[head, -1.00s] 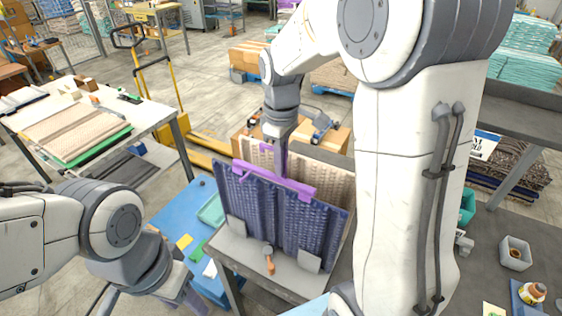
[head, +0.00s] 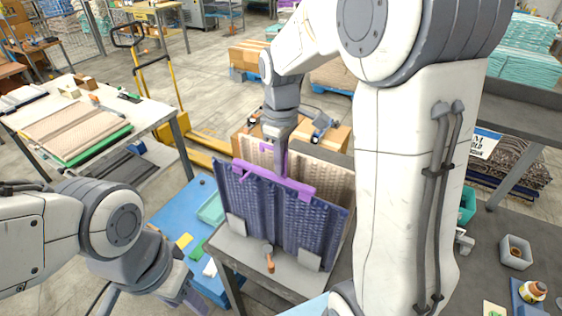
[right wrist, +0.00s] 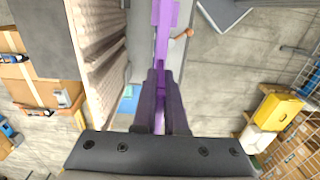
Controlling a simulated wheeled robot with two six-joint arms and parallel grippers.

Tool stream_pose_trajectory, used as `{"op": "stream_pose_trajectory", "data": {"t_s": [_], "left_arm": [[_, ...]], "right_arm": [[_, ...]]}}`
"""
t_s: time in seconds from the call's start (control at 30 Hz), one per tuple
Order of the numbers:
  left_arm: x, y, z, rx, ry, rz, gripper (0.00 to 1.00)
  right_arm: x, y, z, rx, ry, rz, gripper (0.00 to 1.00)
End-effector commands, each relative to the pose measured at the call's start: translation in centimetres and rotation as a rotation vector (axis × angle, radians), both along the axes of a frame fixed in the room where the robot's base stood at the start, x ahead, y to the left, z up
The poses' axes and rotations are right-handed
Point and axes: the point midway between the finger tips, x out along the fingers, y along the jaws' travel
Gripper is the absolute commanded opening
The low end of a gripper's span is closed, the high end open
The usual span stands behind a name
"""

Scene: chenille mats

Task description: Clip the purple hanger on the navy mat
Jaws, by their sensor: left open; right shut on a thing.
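The navy mat (head: 282,228) stands upright at the front of a grey stand, between grey brackets. The purple hanger (head: 297,187) lies along the top edge of the navy mat. I cannot tell whether its clip is closed on the mat. My right gripper (head: 276,168) comes down from above and is shut on the hanger; the right wrist view shows its fingers (right wrist: 160,90) around the purple hanger (right wrist: 166,40). My left gripper (head: 190,298) is open and empty at the lower left, away from the mat, only partly in view.
A beige mat (head: 325,172) stands upright behind the navy one, with a purple piece (head: 241,148) at its top. A blue table (head: 172,222) is left of the stand. My right arm hides much of the right side.

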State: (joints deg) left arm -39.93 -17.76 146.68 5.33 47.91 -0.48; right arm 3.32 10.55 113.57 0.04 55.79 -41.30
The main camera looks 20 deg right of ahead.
Motion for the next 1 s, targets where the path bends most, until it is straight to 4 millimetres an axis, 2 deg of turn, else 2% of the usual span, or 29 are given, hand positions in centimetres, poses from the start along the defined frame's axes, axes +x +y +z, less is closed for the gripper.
{"op": "stream_pose_trajectory", "data": {"t_s": [1.0], "left_arm": [[0.0,0.0,-0.9,0.000,0.000,0.000,0.50]], "right_arm": [[0.0,0.0,-1.3,0.000,0.001,0.000,0.00]]}}
